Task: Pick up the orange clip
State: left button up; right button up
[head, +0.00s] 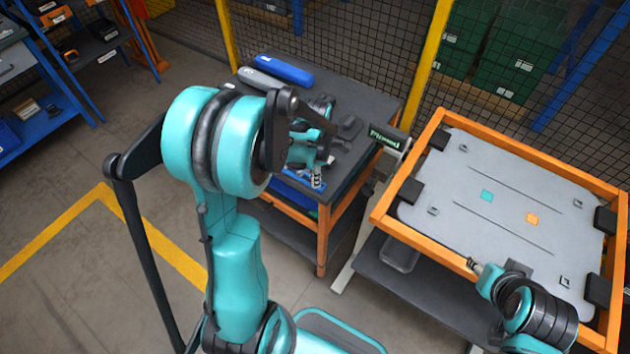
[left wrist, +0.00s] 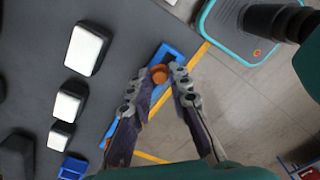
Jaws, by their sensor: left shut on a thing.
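The orange clip (left wrist: 159,74) shows in the left wrist view as a small rounded orange piece between the fingertips of my left gripper (left wrist: 167,78). The fingers are shut on it. A blue tray or holder (left wrist: 172,51) lies beneath, at the edge of the dark worktop (left wrist: 45,30). In the head view my left gripper (head: 316,180) points down at the near edge of the worktop (head: 365,105); the clip is hidden there. My right gripper (head: 475,266) shows small at the near edge of the orange-framed table, its opening unclear.
Several white-topped dark blocks (left wrist: 87,49) stand on the worktop left of the gripper. A blue case (head: 284,70) lies at its back. The orange-framed table (head: 400,232) carries a grey panel (head: 470,215). A blue shelf (head: 75,95) stands at far left; floor is clear between.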

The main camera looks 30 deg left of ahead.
pick_arm(q)
jog(key=shift+r, duration=0.6)
notch_tip(320, 180, up, 3)
jog(key=shift+f+p, duration=0.1)
jog(key=shift+p, duration=0.65)
jog(key=s+d+r+p, duration=0.2)
jog(key=d+r, duration=0.5)
jog(key=d, duration=0.4)
jog(key=shift+s, duration=0.6)
jog(key=shift+d, duration=0.1)
grip_shut()
